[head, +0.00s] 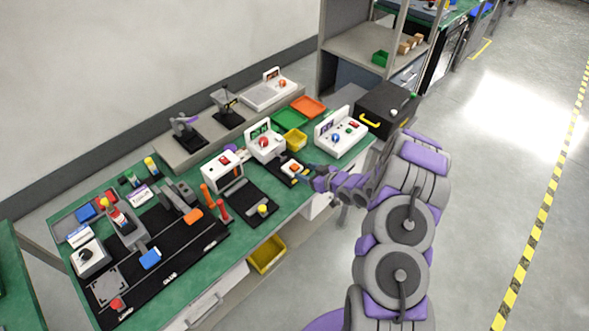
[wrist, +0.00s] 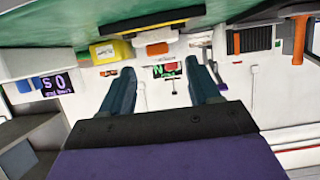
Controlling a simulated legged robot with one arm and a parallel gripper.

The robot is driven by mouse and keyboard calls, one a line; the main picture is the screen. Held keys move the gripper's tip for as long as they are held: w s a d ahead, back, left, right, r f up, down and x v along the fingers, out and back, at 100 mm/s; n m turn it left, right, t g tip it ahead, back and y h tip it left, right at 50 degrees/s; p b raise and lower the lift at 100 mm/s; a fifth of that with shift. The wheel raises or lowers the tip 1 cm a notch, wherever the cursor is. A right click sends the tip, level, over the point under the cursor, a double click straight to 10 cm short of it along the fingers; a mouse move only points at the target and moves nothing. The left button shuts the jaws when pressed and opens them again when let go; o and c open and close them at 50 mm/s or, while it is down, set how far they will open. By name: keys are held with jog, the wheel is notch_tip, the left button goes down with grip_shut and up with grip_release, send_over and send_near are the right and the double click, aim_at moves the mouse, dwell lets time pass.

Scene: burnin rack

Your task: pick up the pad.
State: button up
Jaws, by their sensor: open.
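My gripper (head: 314,177) is over the right part of the green bench, beside a small dark fixture holding a white-and-orange piece (head: 292,167). I cannot tell for certain which thing is the pad; this piece is the nearest small thing to my gripper. In the wrist view my gripper (wrist: 161,82) has its two dark fingers wide apart, with nothing held between them. A white piece with an orange-red part (wrist: 156,42) shows beyond the fingertips there, apart from them.
White instruments with displays stand close behind and to the right, one with a purple screen (head: 340,131). A yellow bin (head: 296,139) and green tray (head: 290,117) are behind. The floor at right is free.

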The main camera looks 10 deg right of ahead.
aim_at(297, 168)
jog(key=shift+b+x, duration=0.7)
jog(key=shift+x, duration=2.05)
jog(key=shift+d+r, duration=0.1)
jog(key=shift+c, duration=0.4)
jog(key=c, duration=1)
